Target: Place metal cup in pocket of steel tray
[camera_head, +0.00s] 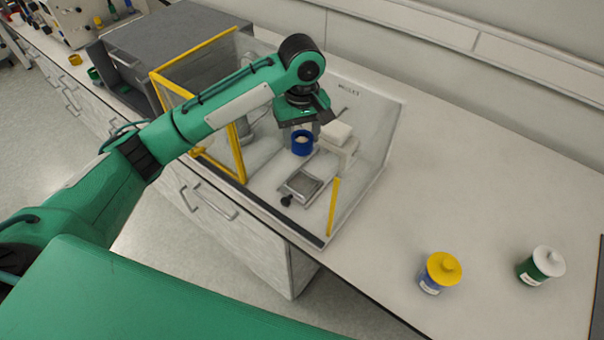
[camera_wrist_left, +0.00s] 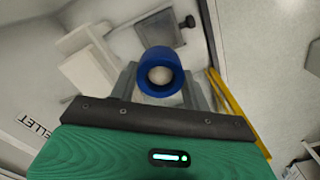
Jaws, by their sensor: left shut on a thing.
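My left gripper (camera_head: 303,132) reaches into a clear-walled enclosure and points down. It is shut on a blue cup-like piece (camera_head: 302,147) with a pale, rounded inside. In the left wrist view the blue piece (camera_wrist_left: 160,66) sits between my fingers, its round opening facing the camera. No bare metal shows on it, so I cannot tell if it is the metal cup. The steel tray (camera_head: 303,185) lies on the enclosure floor, nearer the front than the blue piece. It also shows in the left wrist view (camera_wrist_left: 154,32), beyond the blue piece. My right gripper is not in view.
White blocks (camera_head: 337,133) stand close to the right of my left gripper. Yellow-edged clear walls (camera_head: 333,205) bound the space. A black knob (camera_head: 286,201) is by the tray. A yellow-lidded jar (camera_head: 440,272) and a white-lidded green jar (camera_head: 541,265) stand on the bench at right.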

